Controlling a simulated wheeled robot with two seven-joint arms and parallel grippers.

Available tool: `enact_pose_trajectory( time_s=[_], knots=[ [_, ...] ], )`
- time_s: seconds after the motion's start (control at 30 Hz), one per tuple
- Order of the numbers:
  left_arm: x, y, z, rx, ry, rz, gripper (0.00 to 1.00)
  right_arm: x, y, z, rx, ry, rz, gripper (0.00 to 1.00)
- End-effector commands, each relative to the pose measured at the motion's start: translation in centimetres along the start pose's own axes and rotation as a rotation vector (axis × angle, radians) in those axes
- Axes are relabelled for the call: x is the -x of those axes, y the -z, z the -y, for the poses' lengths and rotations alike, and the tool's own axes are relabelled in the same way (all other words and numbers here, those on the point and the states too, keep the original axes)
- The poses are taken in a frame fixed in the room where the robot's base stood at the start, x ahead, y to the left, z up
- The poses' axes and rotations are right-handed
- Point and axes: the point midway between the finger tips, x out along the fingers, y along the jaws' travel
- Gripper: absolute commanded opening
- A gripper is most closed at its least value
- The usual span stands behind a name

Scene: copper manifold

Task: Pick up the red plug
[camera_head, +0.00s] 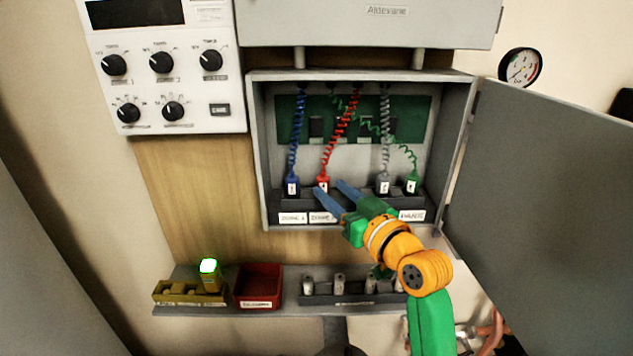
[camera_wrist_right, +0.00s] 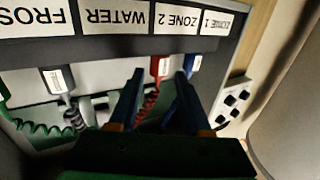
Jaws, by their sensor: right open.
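The red plug (camera_head: 322,184) stands upright in the row at the bottom of the open wall cabinet, above the second label from the left. A coiled red cord (camera_head: 338,140) rises from it. My right gripper (camera_head: 328,187) is open, its two blue fingers reaching into the cabinet at the plug. In the right wrist view the red plug (camera_wrist_right: 160,67) shows between the two fingertips (camera_wrist_right: 158,74). I cannot tell whether either finger touches it. My left gripper is not in view.
A blue plug (camera_head: 292,185) stands left of the red one; a grey plug (camera_head: 383,185) and a green plug (camera_head: 411,184) stand to the right. The cabinet door (camera_head: 540,190) hangs open on the right. Below is a shelf with a red bin (camera_head: 259,284) and a yellow tray (camera_head: 190,293).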

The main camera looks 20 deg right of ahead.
Motion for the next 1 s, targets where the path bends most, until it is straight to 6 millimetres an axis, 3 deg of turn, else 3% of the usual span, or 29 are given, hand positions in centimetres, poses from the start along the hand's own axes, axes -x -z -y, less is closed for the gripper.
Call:
enact_pose_trajectory(
  time_s=[0.23, 0.5, 0.53, 0.7, 1.0],
  knots=[
    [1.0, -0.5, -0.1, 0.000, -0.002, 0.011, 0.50, -4.2, -0.1, -0.3, -0.003, 0.001, 0.002, 0.48],
    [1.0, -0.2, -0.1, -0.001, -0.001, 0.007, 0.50, -5.0, -0.3, -0.2, -0.001, 0.001, 0.002, 0.48],
    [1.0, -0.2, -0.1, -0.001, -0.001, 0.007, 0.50, -5.0, -0.3, -0.2, -0.001, 0.001, 0.002, 0.46],
    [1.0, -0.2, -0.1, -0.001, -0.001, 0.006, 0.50, -5.0, -0.3, -0.2, -0.001, 0.001, 0.003, 0.00],
    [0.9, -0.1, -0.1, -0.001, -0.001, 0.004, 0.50, -5.0, -0.3, -0.2, 0.000, 0.001, 0.003, 0.00]
  ],
)
